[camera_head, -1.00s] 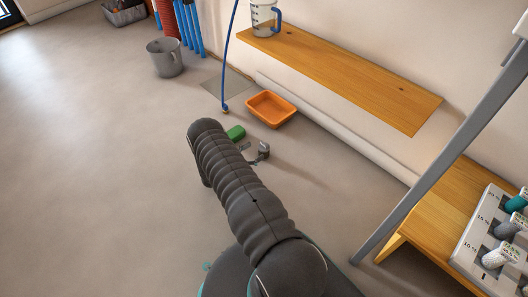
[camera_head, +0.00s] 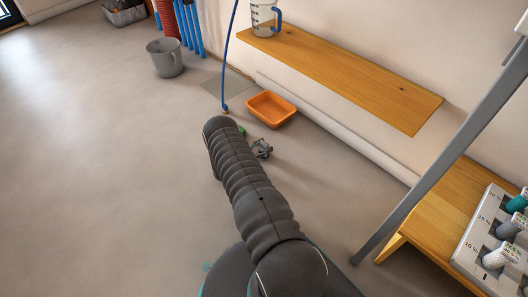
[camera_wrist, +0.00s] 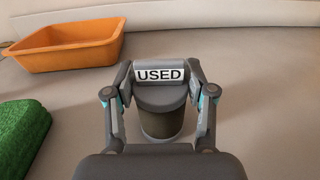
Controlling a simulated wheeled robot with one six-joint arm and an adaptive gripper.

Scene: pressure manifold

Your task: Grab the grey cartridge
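The grey cartridge (camera_wrist: 160,97) is in the middle of the wrist view. It has a grey top with a white label reading "USED" and a dark, olive-tinted round body. My gripper (camera_wrist: 160,72) has one finger on each side of the grey top, and both fingertips appear to press against its sides. In the head view my gripper (camera_head: 262,148) is small, low over the floor beyond my arm, and the cartridge cannot be made out clearly there.
An orange tray (camera_wrist: 68,55) stands at the upper left of the wrist view, and a green block (camera_wrist: 20,135) lies at left. The head view shows a wooden shelf (camera_head: 345,75), a grey bucket (camera_head: 164,58), a hanging blue hose (camera_head: 228,55) and a cartridge rack (camera_head: 480,238). Open floor lies left.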

